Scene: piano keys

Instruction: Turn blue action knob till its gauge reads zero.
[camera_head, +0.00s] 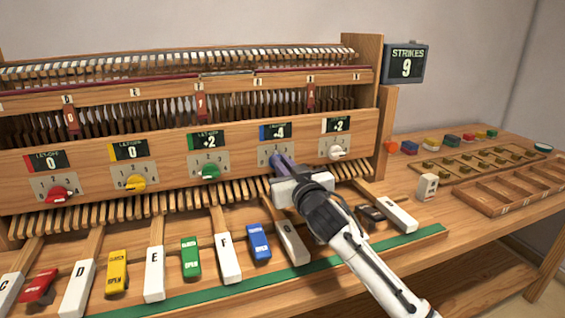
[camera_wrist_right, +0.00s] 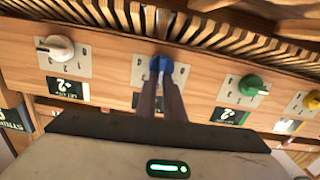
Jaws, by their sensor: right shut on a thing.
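The blue action knob (camera_wrist_right: 160,64) shows in the right wrist view on a pale dial plate on the wooden front panel. My right gripper (camera_wrist_right: 160,78) is shut on it, with a finger on each side. In the head view my right gripper (camera_head: 279,160) reaches the blue dial and hides most of the knob. The blue-marked gauge (camera_head: 276,131) above it seems to read +4, though the sign is small. In the wrist view my fingers cover that gauge. My left gripper is not in view.
Red (camera_head: 56,194), yellow (camera_head: 135,183), green (camera_head: 210,171) and white (camera_head: 336,152) knobs sit along the same panel. Lettered keys and coloured blocks lie below my arm. Trays (camera_head: 510,187) stand on the right table.

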